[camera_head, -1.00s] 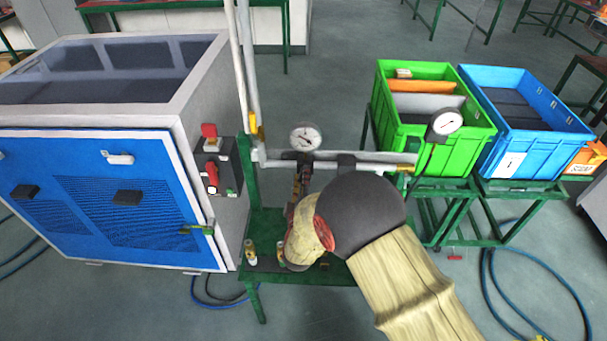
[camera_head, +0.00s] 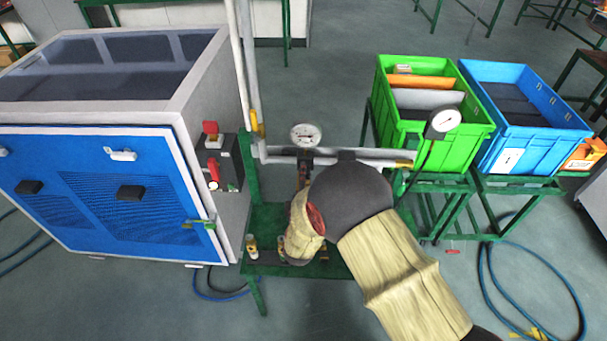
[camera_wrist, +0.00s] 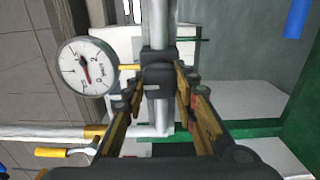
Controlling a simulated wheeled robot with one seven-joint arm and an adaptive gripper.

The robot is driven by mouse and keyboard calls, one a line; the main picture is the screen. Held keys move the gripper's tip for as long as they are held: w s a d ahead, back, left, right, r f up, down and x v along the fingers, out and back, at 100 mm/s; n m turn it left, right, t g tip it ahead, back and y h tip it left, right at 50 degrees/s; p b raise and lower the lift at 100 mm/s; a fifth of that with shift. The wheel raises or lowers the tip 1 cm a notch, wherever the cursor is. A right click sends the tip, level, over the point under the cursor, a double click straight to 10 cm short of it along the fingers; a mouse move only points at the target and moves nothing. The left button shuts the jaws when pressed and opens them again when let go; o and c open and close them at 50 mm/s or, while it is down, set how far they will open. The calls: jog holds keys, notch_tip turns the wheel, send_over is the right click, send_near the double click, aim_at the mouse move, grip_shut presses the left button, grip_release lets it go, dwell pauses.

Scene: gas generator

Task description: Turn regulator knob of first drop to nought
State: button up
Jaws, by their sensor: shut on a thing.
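The pipe stand carries a round white gauge (camera_head: 306,136) above the horizontal pipe, to the left of the stand's middle. The same gauge (camera_wrist: 85,67) shows large at left in the wrist view, with a needle on its dial. A dark regulator knob (camera_wrist: 158,84) sits on the pipe line in the middle of the wrist view. My gripper (camera_wrist: 161,76) is shut on the knob, one finger on each side. In the head view my sleeved arm hides the gripper and the knob.
A second gauge (camera_head: 445,121) stands at the pipe's right end. A yellow-handled valve (camera_wrist: 62,152) lies at lower left in the wrist view. The blue generator cabinet (camera_head: 110,190) stands left. Green crate (camera_head: 455,152) and blue crate (camera_head: 535,150) stand right.

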jog(key=o, duration=1.1)
jog(key=shift+c, duration=0.2)
jog(key=shift+o, duration=0.5)
jog(key=s, duration=1.2)
jog(key=shift+a, duration=0.25)
